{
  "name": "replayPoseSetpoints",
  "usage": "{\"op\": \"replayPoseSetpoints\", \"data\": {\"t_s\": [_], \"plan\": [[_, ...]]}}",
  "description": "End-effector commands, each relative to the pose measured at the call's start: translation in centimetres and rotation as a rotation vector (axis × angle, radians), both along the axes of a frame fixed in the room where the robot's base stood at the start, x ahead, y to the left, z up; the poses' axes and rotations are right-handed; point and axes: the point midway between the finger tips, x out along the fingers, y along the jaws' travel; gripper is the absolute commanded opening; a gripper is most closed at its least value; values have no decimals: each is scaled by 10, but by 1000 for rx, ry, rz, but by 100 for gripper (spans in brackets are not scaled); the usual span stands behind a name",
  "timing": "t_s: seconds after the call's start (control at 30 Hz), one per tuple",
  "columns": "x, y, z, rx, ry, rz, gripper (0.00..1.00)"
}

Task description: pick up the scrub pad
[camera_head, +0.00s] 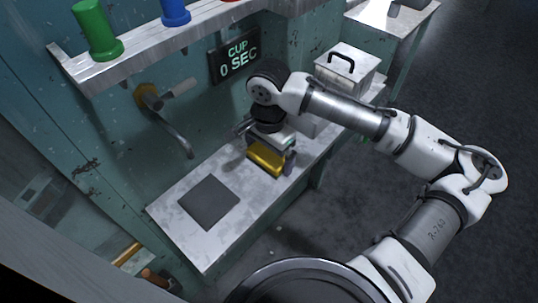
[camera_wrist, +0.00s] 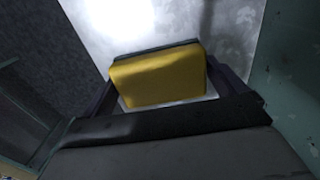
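The scrub pad (camera_head: 266,158) is a yellow block with a dark layer along one side. In the head view it is at the counter, under my wrist. In the wrist view the pad (camera_wrist: 160,78) fills the space between my two fingers. My gripper (camera_wrist: 163,75) has one finger on each side of it. The fingertips appear at or very near the pad's ends, with light counter showing by its lower corners. I cannot tell whether they press on it. My gripper (camera_head: 269,155) points down in the head view, and my wrist partly hides it. Whether the pad is lifted is unclear.
A dark square mat (camera_head: 208,203) lies on the metal counter (camera_head: 172,217). A faucet (camera_head: 178,135) juts from the wall left of my gripper. A lidded metal box (camera_head: 345,72) stands behind my arm. A shelf (camera_head: 140,62) with coloured cups hangs above. The counter around the mat is clear.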

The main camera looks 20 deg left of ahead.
Motion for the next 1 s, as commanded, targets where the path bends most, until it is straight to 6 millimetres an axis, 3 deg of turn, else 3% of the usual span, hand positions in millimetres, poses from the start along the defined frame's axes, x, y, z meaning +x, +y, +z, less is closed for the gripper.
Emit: {"op": "replayPoseSetpoints", "data": {"t_s": [0.03, 0.2, 0.67, 1.0], "plan": [[0, 0, 0, 0, 0, 0, 90], [0, 0, 0, 0, 0, 0, 68], [-1, -4, 6, 1, 0, 0, 68], [-1, -3, 67, 1, -3, 1, 68]]}}
